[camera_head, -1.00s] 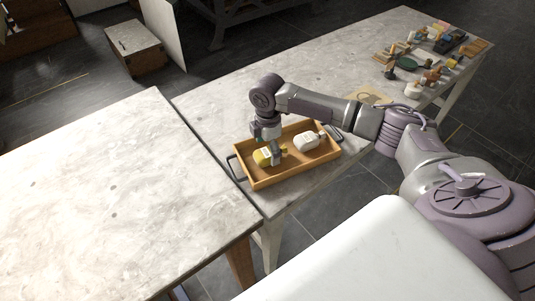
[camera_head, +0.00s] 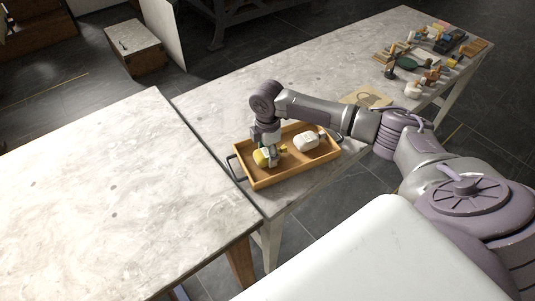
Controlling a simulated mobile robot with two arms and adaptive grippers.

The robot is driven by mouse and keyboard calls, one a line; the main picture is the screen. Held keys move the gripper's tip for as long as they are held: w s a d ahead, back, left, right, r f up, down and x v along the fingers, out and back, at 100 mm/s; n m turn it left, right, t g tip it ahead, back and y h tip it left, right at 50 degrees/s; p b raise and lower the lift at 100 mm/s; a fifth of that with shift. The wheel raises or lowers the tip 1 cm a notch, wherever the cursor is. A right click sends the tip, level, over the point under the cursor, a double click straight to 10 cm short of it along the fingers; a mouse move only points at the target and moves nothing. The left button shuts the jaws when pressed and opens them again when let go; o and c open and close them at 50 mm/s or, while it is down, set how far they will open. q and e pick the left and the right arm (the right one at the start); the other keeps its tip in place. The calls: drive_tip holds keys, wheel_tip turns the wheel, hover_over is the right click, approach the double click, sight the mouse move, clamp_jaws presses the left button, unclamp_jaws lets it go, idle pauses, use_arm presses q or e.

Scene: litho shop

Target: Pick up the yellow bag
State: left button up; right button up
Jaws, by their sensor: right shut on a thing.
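The yellow bag (camera_head: 260,158) lies in the left part of a shallow orange-brown tray (camera_head: 283,177) with dark handles. My right gripper (camera_head: 271,160) points down into the tray and is shut on the yellow bag; its fingers and wrist cover part of the bag. A white bag (camera_head: 307,141) lies in the right part of the same tray, apart from the gripper. I cannot see any gap between the yellow bag and the tray floor. My left gripper is not in view.
The tray stands near the end of a long worktable (camera_head: 330,72). Another pale table (camera_head: 110,190) stands at the left with a bare top. Several small tools and items (camera_head: 430,60) crowd the worktable's far right end. A board (camera_head: 367,98) lies behind my right forearm.

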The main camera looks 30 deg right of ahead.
sight(267, 151)
drive_tip(key=shift+r, duration=0.1)
wheel_tip(267, 151, up, 4)
drive_tip(key=shift+w+b, duration=0.1)
drive_tip(key=shift+b, duration=0.2)
drive_tip(key=s+d+r, duration=0.7)
drive_tip(key=s, duration=0.2)
drive_tip(key=shift+d+b, duration=0.2)
drive_tip(key=shift+b, duration=0.25)
